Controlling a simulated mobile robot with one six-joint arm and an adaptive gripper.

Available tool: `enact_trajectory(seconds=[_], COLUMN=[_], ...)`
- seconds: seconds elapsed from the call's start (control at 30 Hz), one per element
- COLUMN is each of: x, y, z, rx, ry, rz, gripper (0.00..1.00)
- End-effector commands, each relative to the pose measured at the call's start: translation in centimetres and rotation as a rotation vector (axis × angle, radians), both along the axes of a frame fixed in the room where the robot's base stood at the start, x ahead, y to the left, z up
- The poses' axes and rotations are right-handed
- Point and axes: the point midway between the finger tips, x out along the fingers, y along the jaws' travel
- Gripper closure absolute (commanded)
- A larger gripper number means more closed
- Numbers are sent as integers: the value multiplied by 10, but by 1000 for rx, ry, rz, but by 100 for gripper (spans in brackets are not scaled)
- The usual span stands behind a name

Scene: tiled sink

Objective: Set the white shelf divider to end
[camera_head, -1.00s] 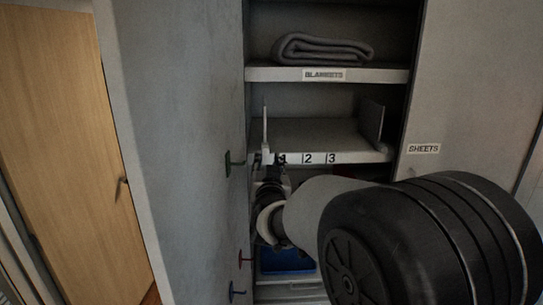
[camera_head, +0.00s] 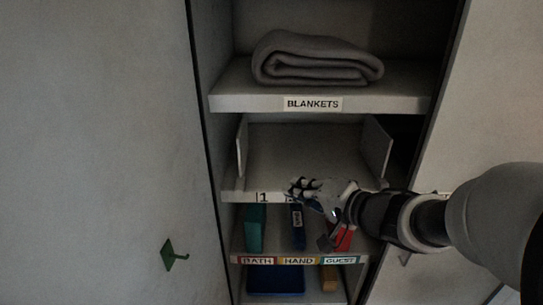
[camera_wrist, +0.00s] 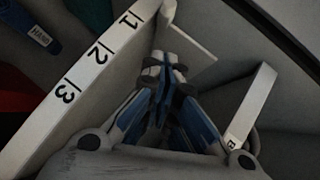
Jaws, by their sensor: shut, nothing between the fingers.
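Two white upright dividers stand on the middle shelf in the head view, the left divider (camera_head: 242,146) near the left wall and the right divider (camera_head: 376,146) towards the right. I cannot tell which one the task names. The shelf's front edge (camera_head: 236,196) shows the number 1; my gripper hides the other numbers there. My gripper (camera_head: 298,188) is shut and empty, in front of this edge and apart from both dividers. In the wrist view my gripper (camera_wrist: 164,68) is beside the shelf edge (camera_wrist: 82,75), marked 1, 2 and 3, with white panels beyond the fingers.
A folded grey blanket (camera_head: 316,60) lies on the shelf above, labelled BLANKETS. Below are teal (camera_head: 255,230), blue (camera_head: 297,225) and red (camera_head: 341,237) items on a shelf labelled BATH, HAND, GUEST. A cabinet door (camera_head: 95,150) with a green hook (camera_head: 174,256) is at left.

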Motion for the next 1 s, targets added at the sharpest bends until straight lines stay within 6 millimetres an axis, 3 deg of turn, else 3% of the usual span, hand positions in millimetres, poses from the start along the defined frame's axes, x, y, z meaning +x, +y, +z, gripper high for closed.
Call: enact_trajectory(seconds=[0.5, 0.7, 1.0], x=[73, 73, 74], y=[59, 84, 92], z=[-34, -46, -49], rx=[-1, -1, -2], ry=[0, -1, -3], rz=[5, 3, -1], gripper=[100, 100, 100])
